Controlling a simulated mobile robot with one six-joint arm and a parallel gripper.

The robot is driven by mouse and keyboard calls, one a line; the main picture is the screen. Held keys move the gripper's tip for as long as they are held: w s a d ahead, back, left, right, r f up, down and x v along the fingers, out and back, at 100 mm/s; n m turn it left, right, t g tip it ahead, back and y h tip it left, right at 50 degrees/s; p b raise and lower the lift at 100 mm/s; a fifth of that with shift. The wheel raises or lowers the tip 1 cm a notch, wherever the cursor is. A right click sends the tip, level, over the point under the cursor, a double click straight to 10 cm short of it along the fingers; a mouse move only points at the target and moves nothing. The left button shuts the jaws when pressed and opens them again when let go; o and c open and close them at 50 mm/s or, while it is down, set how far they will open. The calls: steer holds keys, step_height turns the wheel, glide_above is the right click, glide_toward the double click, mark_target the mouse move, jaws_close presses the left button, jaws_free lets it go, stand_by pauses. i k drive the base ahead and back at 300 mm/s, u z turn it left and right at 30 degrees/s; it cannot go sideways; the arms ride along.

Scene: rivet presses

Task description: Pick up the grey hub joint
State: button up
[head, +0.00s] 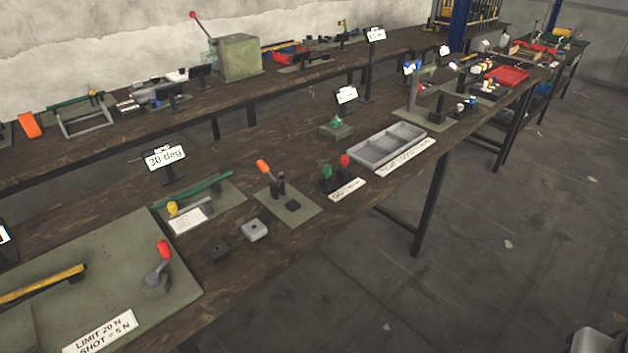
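A light grey block (255,230) with rounded edges and a small dark round mark on top sits on the bare wooden bench, near its front edge. It looks like the grey hub joint, though its details are small. A dark block (217,249) of similar size lies just to its left and nearer, apart from it. Nothing covers the grey block. My gripper cannot be made out; only a grey metal shape, cut off by the frame, shows at the bottom right corner.
A green plate with an orange-handled lever (267,171) stands behind the block to the right. A red-knobbed lever (160,265) stands on a large green board to the left. Farther right are a grey divided tray (387,145) and green and red knobs. Open floor lies in front.

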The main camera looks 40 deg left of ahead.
mark_target(254, 230)
steer(key=u, duration=1.9)
steer(key=k, duration=0.7)
steer(key=u, duration=0.2)
steer(key=i, duration=1.7)
steer(key=z, duration=0.05)
